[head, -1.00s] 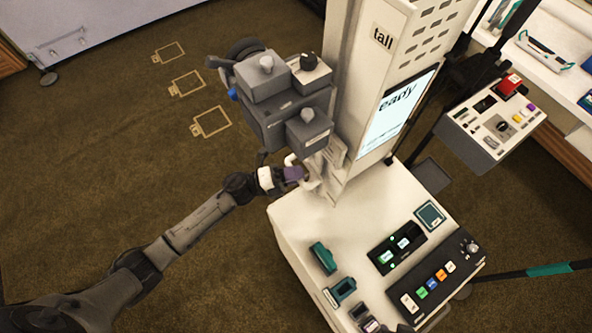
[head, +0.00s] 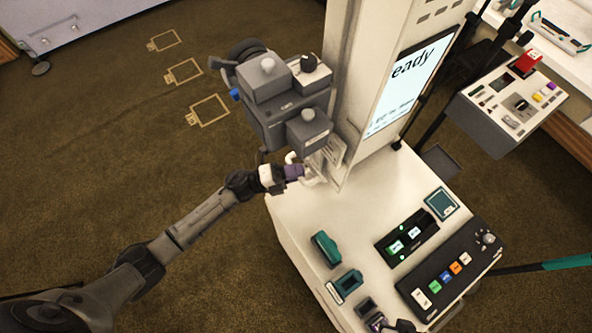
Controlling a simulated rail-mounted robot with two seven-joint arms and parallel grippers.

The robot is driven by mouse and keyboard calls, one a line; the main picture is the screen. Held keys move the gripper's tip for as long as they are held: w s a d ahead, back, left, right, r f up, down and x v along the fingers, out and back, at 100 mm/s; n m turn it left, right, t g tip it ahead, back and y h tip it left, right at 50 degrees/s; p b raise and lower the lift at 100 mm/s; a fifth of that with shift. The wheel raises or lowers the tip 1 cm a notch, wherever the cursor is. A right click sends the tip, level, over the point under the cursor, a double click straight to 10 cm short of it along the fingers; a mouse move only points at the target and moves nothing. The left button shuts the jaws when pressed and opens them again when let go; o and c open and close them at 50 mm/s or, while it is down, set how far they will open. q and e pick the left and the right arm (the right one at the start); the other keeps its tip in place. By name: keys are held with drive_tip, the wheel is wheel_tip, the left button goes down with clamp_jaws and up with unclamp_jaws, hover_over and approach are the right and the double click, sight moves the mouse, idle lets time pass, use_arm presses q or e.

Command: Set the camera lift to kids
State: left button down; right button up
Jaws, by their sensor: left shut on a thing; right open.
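The camera lift is a tall white column (head: 352,75) on a white base (head: 300,225). A dark grey camera unit (head: 275,118) rides on its left face, with a pale bracket (head: 333,155) below it. My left gripper (head: 302,172) reaches in from the left and is shut at this bracket, just under the camera unit. A purple part shows at the grip; the exact contact is partly hidden. The column's screen (head: 410,80) shows "eady", its first letter cut off. The level label and column top are out of view. My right gripper cannot be made out.
The base top carries a teal block (head: 325,249), a teal holder (head: 346,286), a lit switch panel (head: 407,238) and a black panel with coloured buttons (head: 450,268). A control box (head: 512,103) stands at right. Carpet (head: 110,150) at left is clear, with outlined floor marks (head: 208,110).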

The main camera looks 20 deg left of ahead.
use_arm(q)
drive_tip(key=shift+s+a+f, duration=0.1)
drive_tip(key=shift+f, duration=0.35)
drive_tip(key=c, duration=1.3)
unclamp_jaws()
drive_tip(key=shift+o, duration=1.1)
drive_tip(key=shift+r, duration=0.15)
drive_tip(key=v, duration=1.3)
drive_tip(key=shift+s+a+b, duration=0.2)
drive_tip(key=shift+a+b, duration=0.1)
drive_tip(key=shift+b, duration=0.1)
use_arm(e)
drive_tip(key=shift+f, duration=0.45)
drive_tip(key=shift+a, duration=0.1)
